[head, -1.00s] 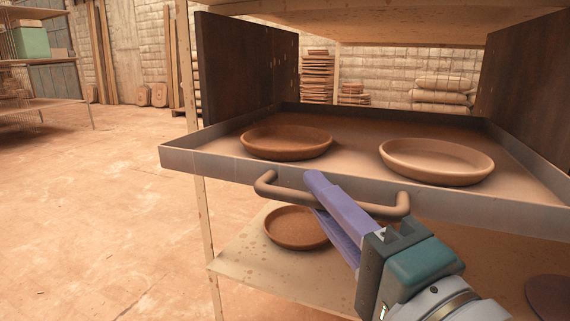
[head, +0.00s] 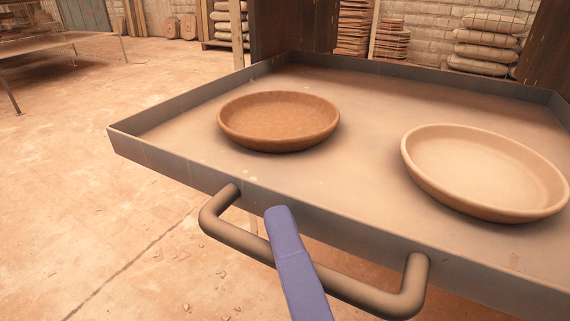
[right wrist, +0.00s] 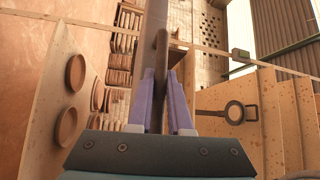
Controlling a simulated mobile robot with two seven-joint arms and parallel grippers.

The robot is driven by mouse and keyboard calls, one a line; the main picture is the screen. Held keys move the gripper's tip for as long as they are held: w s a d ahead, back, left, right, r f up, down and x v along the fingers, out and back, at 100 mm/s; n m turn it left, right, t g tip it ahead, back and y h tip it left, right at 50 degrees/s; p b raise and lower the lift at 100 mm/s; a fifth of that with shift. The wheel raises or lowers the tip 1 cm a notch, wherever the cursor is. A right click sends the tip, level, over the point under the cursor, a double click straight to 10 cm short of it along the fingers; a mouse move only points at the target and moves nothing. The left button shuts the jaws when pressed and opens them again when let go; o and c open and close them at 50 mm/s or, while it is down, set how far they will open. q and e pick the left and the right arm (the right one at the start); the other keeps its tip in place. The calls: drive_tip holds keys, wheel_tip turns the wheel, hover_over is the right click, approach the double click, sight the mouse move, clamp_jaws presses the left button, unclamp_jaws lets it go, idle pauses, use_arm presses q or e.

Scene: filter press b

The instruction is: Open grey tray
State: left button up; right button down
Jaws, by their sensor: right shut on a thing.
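The grey tray (head: 345,240) is a wide, shallow metal tray with low walls. It stands well out from between dark side panels. A brown bar handle (head: 370,297) is fixed to its front wall. My right gripper (head: 287,235), with purple fingers, is shut on the middle of the handle. In the right wrist view, the fingers (right wrist: 161,90) stand on both sides of the handle bar (right wrist: 160,60). A darker brown dish (head: 280,122) and a paler dish (head: 485,172) lie in the tray. My left gripper is not in view.
Clear floor (head: 70,210) lies left of the tray. A low metal rack (head: 50,42) stands at the far left. Stacked sacks (head: 488,45) and stacked tiles (head: 355,25) are behind.

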idle(0.3)
drive_tip(key=c, duration=0.9)
unclamp_jaws()
drive_tip(key=shift+o, duration=0.2)
drive_tip(key=p+v, duration=0.2)
drive_tip(key=v, duration=0.8)
